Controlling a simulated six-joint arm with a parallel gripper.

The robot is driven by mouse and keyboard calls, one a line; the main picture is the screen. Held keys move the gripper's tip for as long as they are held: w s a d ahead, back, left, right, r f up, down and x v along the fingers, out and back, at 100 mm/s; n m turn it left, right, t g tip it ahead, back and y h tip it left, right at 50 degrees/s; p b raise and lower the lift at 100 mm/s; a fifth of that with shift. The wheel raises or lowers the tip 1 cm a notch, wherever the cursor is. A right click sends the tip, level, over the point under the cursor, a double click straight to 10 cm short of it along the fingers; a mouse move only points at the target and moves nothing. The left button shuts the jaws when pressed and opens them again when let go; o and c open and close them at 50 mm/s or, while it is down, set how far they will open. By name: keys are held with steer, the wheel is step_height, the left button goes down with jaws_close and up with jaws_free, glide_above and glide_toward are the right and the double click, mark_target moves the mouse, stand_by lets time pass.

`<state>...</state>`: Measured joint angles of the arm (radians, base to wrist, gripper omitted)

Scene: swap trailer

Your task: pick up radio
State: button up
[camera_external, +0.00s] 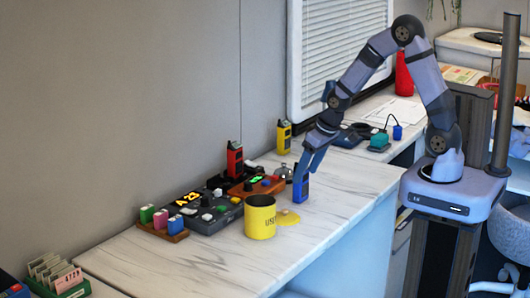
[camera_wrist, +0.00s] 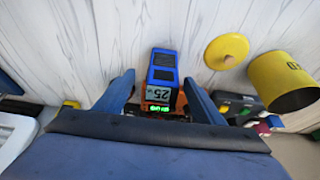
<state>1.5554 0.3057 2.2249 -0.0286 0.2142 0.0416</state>
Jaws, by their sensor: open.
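A small blue radio (camera_external: 300,190) stands on the white marbled counter, right of the yellow can. In the wrist view the blue radio (camera_wrist: 162,68) lies between my two fingers, with a grey screen reading 25. My gripper (camera_external: 308,163) is above and around the top of this radio, its fingers pointing down. In the wrist view my gripper (camera_wrist: 159,80) is open, with a gap on each side of the radio. A red radio (camera_external: 234,160) stands upright at the back, and a yellow radio (camera_external: 284,138) stands near the wall.
The yellow can (camera_external: 260,218) and its yellow lid (camera_external: 288,217) are left of the blue radio. An orange box with a green display (camera_external: 258,184) and a dark control panel (camera_external: 212,212) stand behind. The counter's front (camera_external: 335,200) is clear.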

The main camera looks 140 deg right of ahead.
mark_target(296, 186)
steer(key=shift+w+d+p+x, duration=0.1)
steer(key=shift+p+x, duration=0.05)
steer(key=shift+x, duration=1.7)
steer(key=shift+w+d+p+x, duration=0.1)
steer(key=shift+w+p+x, duration=0.05)
steer(key=shift+x, duration=1.7)
steer(key=shift+r, duration=0.1)
steer(key=c, duration=1.3)
steer(key=shift+r, duration=5.05)
